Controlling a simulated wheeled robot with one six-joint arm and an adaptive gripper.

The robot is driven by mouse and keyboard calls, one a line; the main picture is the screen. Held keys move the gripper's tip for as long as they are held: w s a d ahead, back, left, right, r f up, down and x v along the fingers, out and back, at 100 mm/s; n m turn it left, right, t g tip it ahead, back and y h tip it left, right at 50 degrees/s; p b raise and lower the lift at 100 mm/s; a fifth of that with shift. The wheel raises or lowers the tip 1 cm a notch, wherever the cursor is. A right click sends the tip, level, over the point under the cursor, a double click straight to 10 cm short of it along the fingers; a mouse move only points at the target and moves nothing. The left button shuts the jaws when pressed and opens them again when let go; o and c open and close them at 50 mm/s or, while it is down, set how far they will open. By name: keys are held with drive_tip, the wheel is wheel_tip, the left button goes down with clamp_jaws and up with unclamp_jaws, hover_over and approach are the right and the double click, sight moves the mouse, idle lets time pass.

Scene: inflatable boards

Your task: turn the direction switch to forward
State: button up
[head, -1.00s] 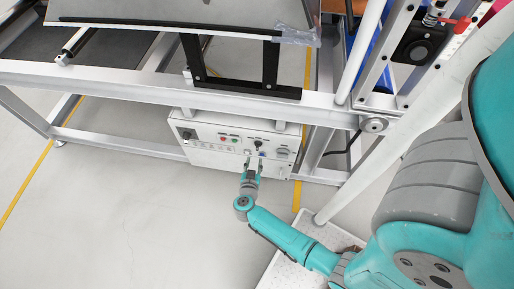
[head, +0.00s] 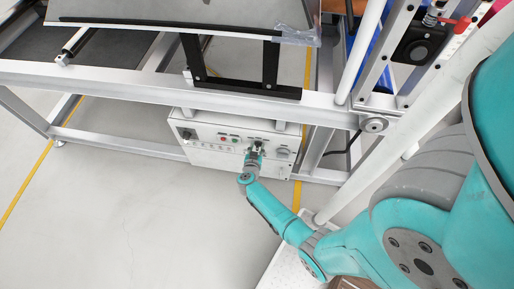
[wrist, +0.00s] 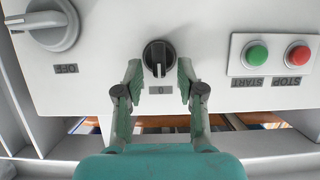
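The direction switch is a black rotary knob (wrist: 158,57) with a pale pointer line, on the light grey control panel (wrist: 110,30). It sits above a small plate marked 0, upside down in the wrist view. My gripper (wrist: 158,75) is open, one finger on each side of the knob and slightly below it in the picture. I see gaps between both fingers and the knob. In the head view my gripper (head: 254,148) is at the front of the control box (head: 215,155) and largely covers the switch.
A green START button (wrist: 257,53) and a red STOP button (wrist: 298,54) sit to the right in the wrist view. A large grey OFF knob (wrist: 52,25) is at upper left. The metal frame beam (head: 130,82) runs above the box. The floor in front is clear.

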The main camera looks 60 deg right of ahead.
drive_tip(key=shift+d+f, duration=0.1)
drive_tip(key=shift+d, duration=0.15)
clamp_jaws()
idle(0.5)
drive_tip(key=m, duration=0.1)
drive_tip(key=m+t, duration=0.1)
drive_tip(key=t, duration=0.1)
drive_tip(key=shift+s+d+m+y, duration=0.2)
drive_tip(key=shift+s+m+y, duration=0.05)
drive_tip(key=shift+m+y, duration=0.15)
drive_tip(key=shift+s+d+m+t, duration=0.1)
drive_tip(key=shift+m+t, duration=0.45)
drive_tip(key=shift+m, duration=0.25)
drive_tip(key=shift+s+d+m+t, duration=0.1)
drive_tip(key=shift+m+t, duration=0.45)
drive_tip(key=shift+m, duration=0.25)
